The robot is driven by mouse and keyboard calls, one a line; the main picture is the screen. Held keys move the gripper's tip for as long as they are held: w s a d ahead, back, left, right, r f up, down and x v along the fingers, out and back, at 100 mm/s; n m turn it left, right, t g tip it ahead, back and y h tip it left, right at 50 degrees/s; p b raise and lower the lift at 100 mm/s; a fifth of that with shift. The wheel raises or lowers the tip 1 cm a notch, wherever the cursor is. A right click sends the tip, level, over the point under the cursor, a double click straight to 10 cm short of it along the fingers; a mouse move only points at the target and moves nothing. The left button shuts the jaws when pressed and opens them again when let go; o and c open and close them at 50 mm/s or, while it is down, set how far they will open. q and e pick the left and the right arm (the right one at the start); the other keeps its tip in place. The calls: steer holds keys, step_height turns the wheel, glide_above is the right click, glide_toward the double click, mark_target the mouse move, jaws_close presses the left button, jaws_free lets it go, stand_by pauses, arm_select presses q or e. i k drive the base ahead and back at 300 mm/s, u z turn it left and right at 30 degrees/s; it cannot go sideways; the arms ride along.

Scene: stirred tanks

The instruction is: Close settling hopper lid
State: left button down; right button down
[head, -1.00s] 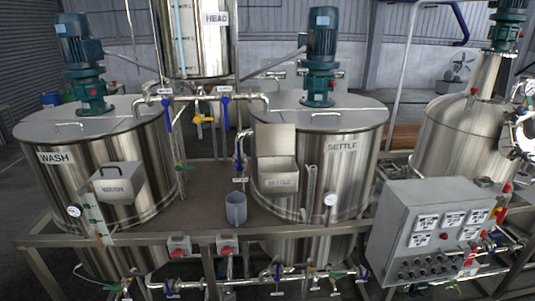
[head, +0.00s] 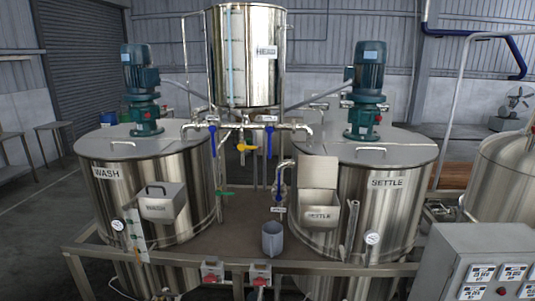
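The settling hopper (head: 319,214) is a small metal box labelled SETTLE on the front left of the SETTLE tank (head: 385,215). Its lid (head: 318,173) stands upright at the back, so the hopper is open at the top. Neither of my grippers shows in the head view.
The WASH tank (head: 150,190) on the left has its own hopper (head: 162,203) with the lid down. A grey jug (head: 272,239) stands on the brown deck (head: 235,242) between the tanks. A grey control box (head: 470,265) stands at the front right. Pipes and valves cross between the tanks.

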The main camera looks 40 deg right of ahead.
mark_target(321, 172)
steer(key=u, duration=0.05)
steer(key=i, duration=0.75)
steer(key=z, duration=2.05)
